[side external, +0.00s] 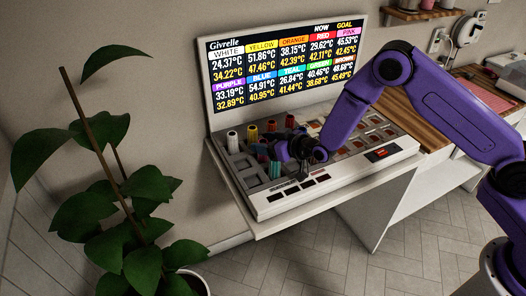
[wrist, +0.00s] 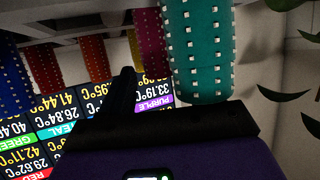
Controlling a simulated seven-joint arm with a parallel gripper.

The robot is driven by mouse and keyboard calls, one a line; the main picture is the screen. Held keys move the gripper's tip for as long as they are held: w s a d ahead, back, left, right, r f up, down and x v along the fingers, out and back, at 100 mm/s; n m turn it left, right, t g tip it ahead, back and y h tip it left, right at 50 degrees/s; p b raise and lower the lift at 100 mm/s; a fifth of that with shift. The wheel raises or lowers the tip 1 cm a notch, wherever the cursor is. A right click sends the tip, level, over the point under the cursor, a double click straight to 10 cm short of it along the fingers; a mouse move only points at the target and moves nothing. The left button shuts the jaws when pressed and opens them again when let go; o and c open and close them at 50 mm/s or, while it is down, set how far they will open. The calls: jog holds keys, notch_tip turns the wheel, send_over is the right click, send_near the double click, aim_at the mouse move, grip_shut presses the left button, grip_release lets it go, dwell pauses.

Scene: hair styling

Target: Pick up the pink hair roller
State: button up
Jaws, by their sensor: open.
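A magenta-pink roller (wrist: 152,42) with pale studs shows near the top middle of the wrist view; I cannot tell for sure whether it is the pink one or the purple one. A large teal roller (wrist: 205,50) is close beside it on the right. In the side view my gripper (side external: 303,174) is low over the heater tray's front left part, by a teal roller (side external: 275,170). The dark finger (wrist: 122,95) shows in the wrist view, apart from the teal roller. My gripper is open and holds nothing visible. My wrist hides part of the tray in the side view.
White (side external: 232,141), yellow (side external: 252,134), orange (side external: 271,126) and red (side external: 290,120) rollers stand in the heater tray's (side external: 265,207) back row. A temperature display (side external: 285,68) rises behind. A leafy plant (side external: 110,200) stands left; a wooden counter (side external: 425,122) lies right.

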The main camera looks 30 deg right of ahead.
jog(key=c, duration=1.1)
